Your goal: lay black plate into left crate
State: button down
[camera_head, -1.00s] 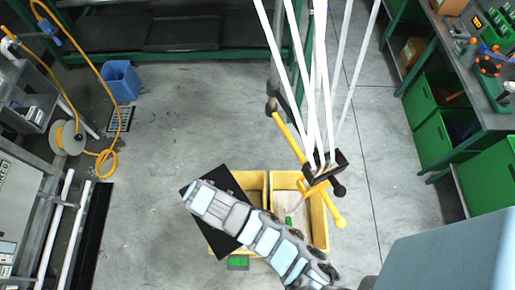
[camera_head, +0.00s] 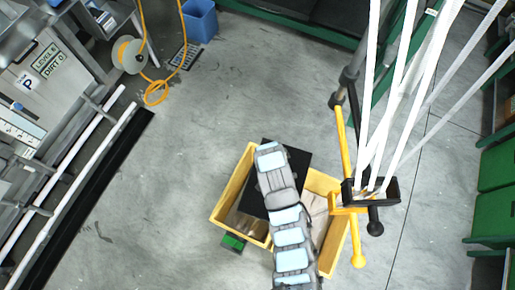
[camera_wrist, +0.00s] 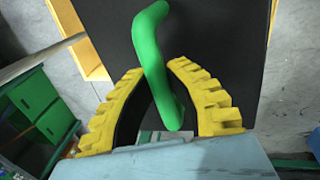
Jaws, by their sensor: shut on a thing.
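The black plate (camera_head: 299,163) is held above the yellow crates, over the back right part of the left crate (camera_head: 234,183) and the divide towards the right crate (camera_head: 340,245). In the wrist view the plate (camera_wrist: 215,35) fills the upper middle, with a green handle (camera_wrist: 150,50) standing up from it. My gripper (camera_wrist: 158,85) has its yellow ribbed fingers closed around this handle. In the head view my arm hides the gripper and part of the plate. The plate's height above the crate rims cannot be told.
A yellow bar stand (camera_head: 345,150) with long white poles (camera_head: 410,90) stands close by the right crate. A green item (camera_head: 233,242) lies beside the left crate. A blue bin (camera_head: 200,20) stands at the back. Open floor lies to the left.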

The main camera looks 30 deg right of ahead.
jog(key=w+a+f+b, duration=0.2)
jog(key=a+f+b, duration=0.1)
jog(key=f+b, duration=0.5)
jog(key=w+a+f+m+b, duration=0.1)
jog(key=w+a+f+b, duration=0.1)
jog(key=f+b, duration=0.7)
jog(key=shift+w+a+f+b, duration=0.2)
jog(key=shift+a+f+b, duration=0.1)
jog(key=shift+a+f, duration=0.35)
jog(key=shift+f+b, duration=9.95)
jog(key=shift+f, duration=6.45)
